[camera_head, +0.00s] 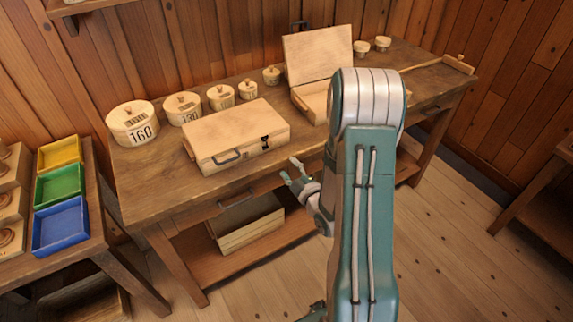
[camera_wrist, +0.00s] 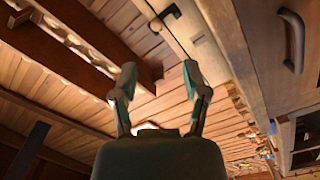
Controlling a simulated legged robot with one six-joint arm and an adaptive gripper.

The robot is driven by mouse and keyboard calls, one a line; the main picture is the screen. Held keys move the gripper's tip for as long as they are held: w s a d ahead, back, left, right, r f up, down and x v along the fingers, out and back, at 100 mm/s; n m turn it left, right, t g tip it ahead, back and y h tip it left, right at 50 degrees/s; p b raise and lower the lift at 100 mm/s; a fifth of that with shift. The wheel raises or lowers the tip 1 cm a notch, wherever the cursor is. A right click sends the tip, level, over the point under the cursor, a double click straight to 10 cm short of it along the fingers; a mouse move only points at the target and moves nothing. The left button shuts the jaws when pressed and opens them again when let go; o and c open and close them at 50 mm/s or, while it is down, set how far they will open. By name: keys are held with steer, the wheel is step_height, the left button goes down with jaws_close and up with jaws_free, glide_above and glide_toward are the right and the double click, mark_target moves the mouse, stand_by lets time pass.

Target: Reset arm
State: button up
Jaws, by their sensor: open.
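My gripper (camera_head: 298,172) is open and empty in front of the workbench's front edge, in the head view. My teal and white arm stands in the foreground and hides part of the bench behind it. In the wrist view my gripper's two fingers (camera_wrist: 160,88) are spread apart with nothing between them. A closed wooden case (camera_head: 222,132) with a dark handle and latch lies on the workbench (camera_head: 150,172), behind and left of my gripper. A second wooden case (camera_head: 318,56) stands with its lid raised, partly hidden by my arm.
Round lidded boxes, one marked 160 (camera_head: 134,124), line the back of the bench. A wooden crate (camera_head: 248,226) sits on the lower shelf. Yellow, green and blue trays (camera_head: 60,228) lie on a side table at left. Plank floor (camera_head: 480,220) is open at right.

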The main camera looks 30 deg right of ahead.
steer(key=shift+w, duration=0.1)
steer(key=s+a+r+m+g+h, duration=0.1)
steer(key=a+r+m+g, duration=0.2)
steer(key=r, duration=0.3)
steer(key=s+a+r+m+g+h, duration=0.1)
steer(key=a+r+m+g, duration=0.15)
steer(key=r, duration=0.45)
steer(key=s+a+r+m+g, duration=0.2)
steer(key=s+a, duration=0.1)
steer(key=s, duration=0.4)
steer(key=s+a+r+m+g+y, duration=0.1)
steer(key=s+a+r+m+g, duration=0.1)
steer(key=s, duration=0.4)
steer(key=s+a+r+m+g, duration=0.2)
steer(key=s+a+r, duration=0.1)
steer(key=s+a, duration=0.2)
steer(key=s, duration=0.2)
steer(key=shift+s+g, duration=0.35)
steer(key=shift+d, duration=0.1)
